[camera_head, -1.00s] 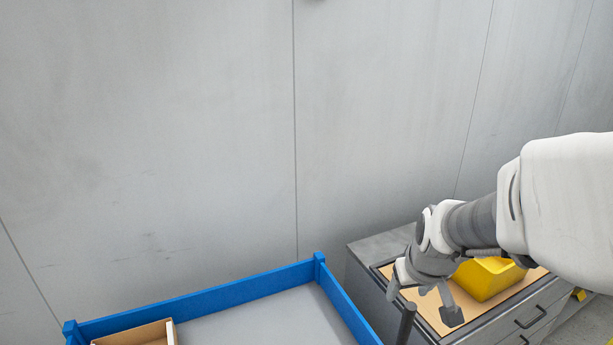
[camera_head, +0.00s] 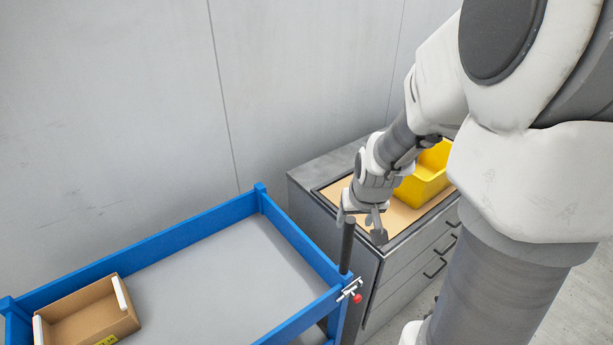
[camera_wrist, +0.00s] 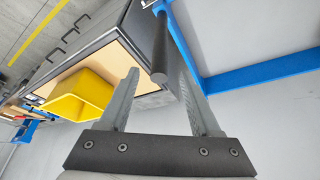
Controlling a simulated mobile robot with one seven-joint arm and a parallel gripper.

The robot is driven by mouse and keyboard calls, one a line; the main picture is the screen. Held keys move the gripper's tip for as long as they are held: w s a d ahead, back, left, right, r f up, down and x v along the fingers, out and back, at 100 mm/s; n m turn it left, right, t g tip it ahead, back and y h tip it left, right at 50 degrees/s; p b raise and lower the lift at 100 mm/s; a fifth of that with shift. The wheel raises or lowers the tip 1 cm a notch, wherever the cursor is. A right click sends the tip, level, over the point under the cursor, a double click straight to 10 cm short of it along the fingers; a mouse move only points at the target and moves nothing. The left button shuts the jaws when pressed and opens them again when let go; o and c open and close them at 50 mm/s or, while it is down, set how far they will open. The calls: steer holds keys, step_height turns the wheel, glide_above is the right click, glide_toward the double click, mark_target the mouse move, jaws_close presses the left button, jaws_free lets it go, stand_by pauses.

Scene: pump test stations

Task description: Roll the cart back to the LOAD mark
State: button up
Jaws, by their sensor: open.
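The cart has blue rails (camera_head: 150,248) around a grey deck (camera_head: 215,275), at the lower left in the head view. A dark upright post (camera_head: 347,248) stands at its right corner. My gripper (camera_head: 362,224) is open at the top of this post. In the wrist view the post's round end (camera_wrist: 159,76) shows between the spread fingers of my gripper (camera_wrist: 160,90), with no clear contact. A blue rail (camera_wrist: 260,78) is on the right there. The LOAD mark is not in view.
A brown box (camera_head: 85,315) sits on the cart deck. A red-tipped clamp (camera_head: 357,298) is at the cart corner. A grey drawer cabinet (camera_head: 400,275) with a yellow bin (camera_head: 425,178) on top stands close to the cart's right. A grey wall (camera_head: 120,110) is behind.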

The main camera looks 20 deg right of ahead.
mark_target(349, 235)
steer(key=b+x, duration=0.8)
steer(key=x, duration=0.2)
steer(key=shift+f+b, duration=0.25)
steer(key=shift+b, duration=0.1)
jaws_close()
stand_by(1.2)
